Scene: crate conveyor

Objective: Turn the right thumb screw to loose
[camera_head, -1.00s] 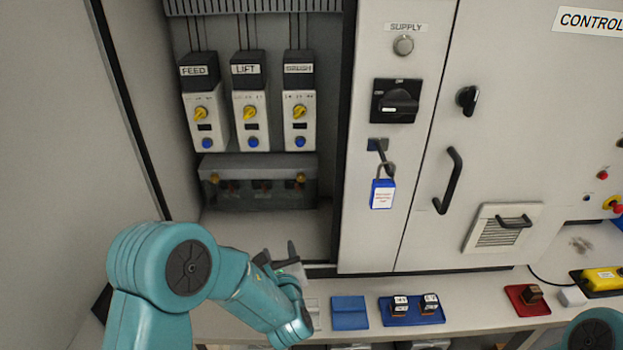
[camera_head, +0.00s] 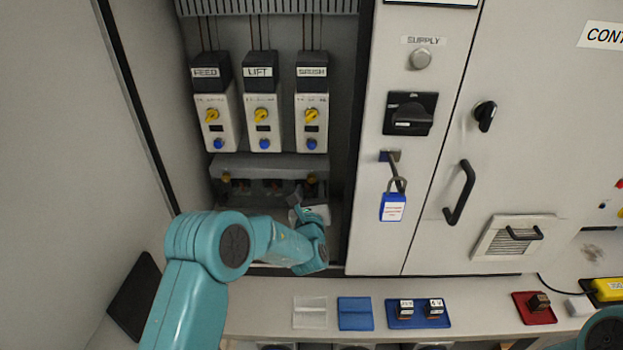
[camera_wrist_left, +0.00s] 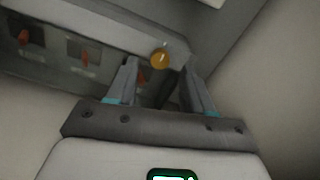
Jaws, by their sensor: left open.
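The right thumb screw (camera_head: 312,180) is a small brass knob at the right end of the grey terminal cover (camera_head: 262,164) low in the open cabinet. The left thumb screw (camera_head: 226,179) sits at the cover's other end. My left gripper (camera_head: 300,203) is just below the right screw. In the left wrist view the right screw (camera_wrist_left: 159,57) shows in the gap between the open fingertips (camera_wrist_left: 159,68), near their ends. I cannot tell whether either finger touches it. My right gripper is out of view.
Breakers labelled FEED (camera_head: 216,115), LIFT and a third hang above the cover. A cabinet post with a blue padlock (camera_head: 393,206) stands to the right. The bench below holds a blue pad (camera_head: 355,313), a blue tray (camera_head: 418,322) and a red tray (camera_head: 537,319).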

